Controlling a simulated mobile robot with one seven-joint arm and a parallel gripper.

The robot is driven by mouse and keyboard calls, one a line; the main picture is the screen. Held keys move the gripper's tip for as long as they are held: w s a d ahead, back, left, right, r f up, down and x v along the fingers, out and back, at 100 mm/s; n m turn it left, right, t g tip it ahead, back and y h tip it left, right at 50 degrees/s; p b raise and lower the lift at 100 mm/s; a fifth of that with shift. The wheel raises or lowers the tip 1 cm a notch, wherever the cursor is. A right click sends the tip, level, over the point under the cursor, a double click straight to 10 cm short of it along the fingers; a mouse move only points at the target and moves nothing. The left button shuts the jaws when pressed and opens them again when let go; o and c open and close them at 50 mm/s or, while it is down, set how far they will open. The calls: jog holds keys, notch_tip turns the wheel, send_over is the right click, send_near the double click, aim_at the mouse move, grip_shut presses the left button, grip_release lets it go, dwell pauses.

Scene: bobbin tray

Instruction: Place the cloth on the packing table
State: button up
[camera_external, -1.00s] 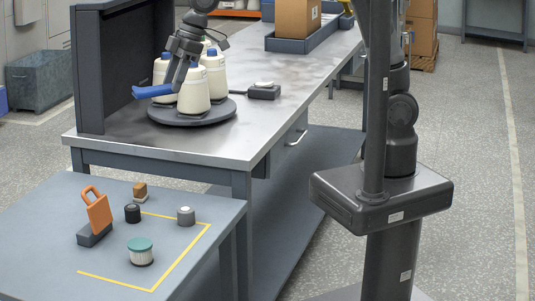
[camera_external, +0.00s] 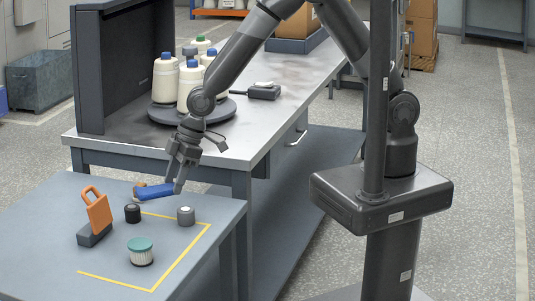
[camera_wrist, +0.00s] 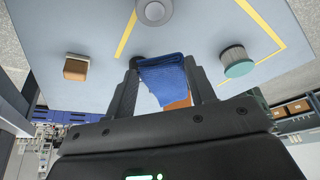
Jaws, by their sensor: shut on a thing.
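The blue cloth (camera_external: 153,191) is held in my gripper (camera_external: 178,180), low over the near table in the external view. The cloth (camera_wrist: 164,76) hangs between the two fingers of my gripper (camera_wrist: 165,88) in the wrist view. The jaws are shut on it. The packing table (camera_external: 50,205) is the grey-blue one at the front left with a yellow line marking (camera_external: 197,240); its top also shows in the wrist view (camera_wrist: 90,25). I cannot tell whether the cloth touches the table top.
Behind, the metal bench (camera_external: 215,150) bears a round tray (camera_external: 160,113) with several bobbins.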

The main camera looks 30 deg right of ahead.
send_over(162, 240)
jog(key=d, duration=0.2)
jog(key=f, duration=0.5)
jog(key=shift+w+a, duration=0.1)
jog(key=shift+a, duration=0.1)
notch_tip(162, 240, down, 4)
jog(key=shift+f, duration=0.1)
jog(key=o, duration=1)
jog(key=shift+f, duration=0.1)
jog(key=shift+c, duration=0.2)
